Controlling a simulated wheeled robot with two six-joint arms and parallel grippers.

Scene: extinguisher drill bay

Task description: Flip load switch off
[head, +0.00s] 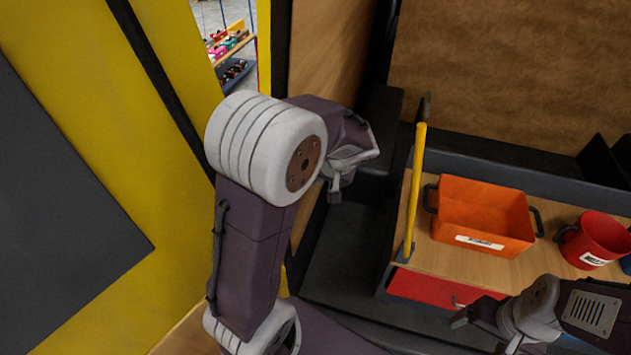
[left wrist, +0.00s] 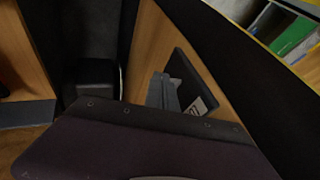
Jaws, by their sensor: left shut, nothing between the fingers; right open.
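In the left wrist view, a dark plate (left wrist: 190,82) with a white label is on the wooden side panel; it may be the load switch, but no lever or its position can be made out. A grey shape in front of the plate seems to be the tip of my left gripper; I cannot tell whether it touches. In the head view my left gripper (head: 336,188) is shut and empty, pointing down beside the wooden panel, partly behind its own wrist. The switch is not visible there. My right gripper (head: 486,332) is open and empty at the lower right, in front of the bench.
An orange crate (head: 483,207) and a red mug-like bucket (head: 596,240) stand on the wooden bench top (head: 452,262). A yellow and black wall (head: 110,120) is close at left. A shelf (head: 232,45) shows beyond.

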